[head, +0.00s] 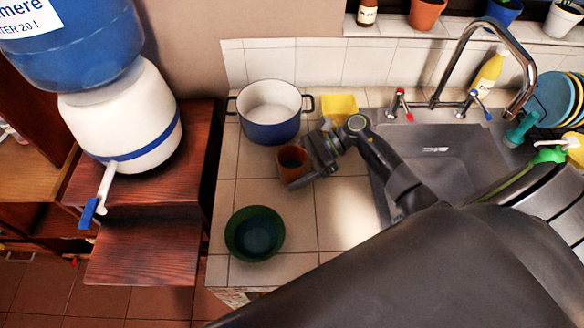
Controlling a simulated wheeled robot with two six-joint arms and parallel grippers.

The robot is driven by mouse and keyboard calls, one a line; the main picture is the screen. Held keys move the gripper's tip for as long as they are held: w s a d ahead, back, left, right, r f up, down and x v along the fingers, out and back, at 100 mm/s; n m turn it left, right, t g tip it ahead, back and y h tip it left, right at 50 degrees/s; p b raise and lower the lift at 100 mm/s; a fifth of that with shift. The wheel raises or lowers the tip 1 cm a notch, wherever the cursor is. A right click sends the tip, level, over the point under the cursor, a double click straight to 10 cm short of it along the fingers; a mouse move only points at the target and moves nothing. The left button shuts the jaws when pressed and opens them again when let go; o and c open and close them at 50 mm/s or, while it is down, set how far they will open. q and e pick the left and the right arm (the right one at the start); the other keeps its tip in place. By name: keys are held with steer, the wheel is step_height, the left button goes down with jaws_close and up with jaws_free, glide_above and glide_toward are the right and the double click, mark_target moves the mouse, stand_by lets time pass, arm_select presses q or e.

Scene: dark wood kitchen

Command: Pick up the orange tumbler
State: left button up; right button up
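The orange tumbler (290,166) is on or just above the white tiled counter, in front of a blue pot. Its open top faces up and its inside looks dark. My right gripper (305,164) is at the tumbler's right side, very close to it or touching it. The far ends of its fingers are partly hidden by the tumbler and the gripper's own body, so I cannot tell whether it is closed on it. My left gripper is not in view.
A blue pot (271,129) stands behind the tumbler and a green bowl (254,241) in front. A yellow sponge (340,106) lies behind the gripper. The sink (450,145) with its tall tap is to the right. A water dispenser (125,115) stands left. Counter tiles around the bowl are clear.

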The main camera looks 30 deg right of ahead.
steer(key=c, duration=0.8)
steer(key=shift+r, duration=0.15)
step_height(320, 180, up, 10)
steer(key=b, duration=0.3)
steer(key=shift+f, duration=0.2)
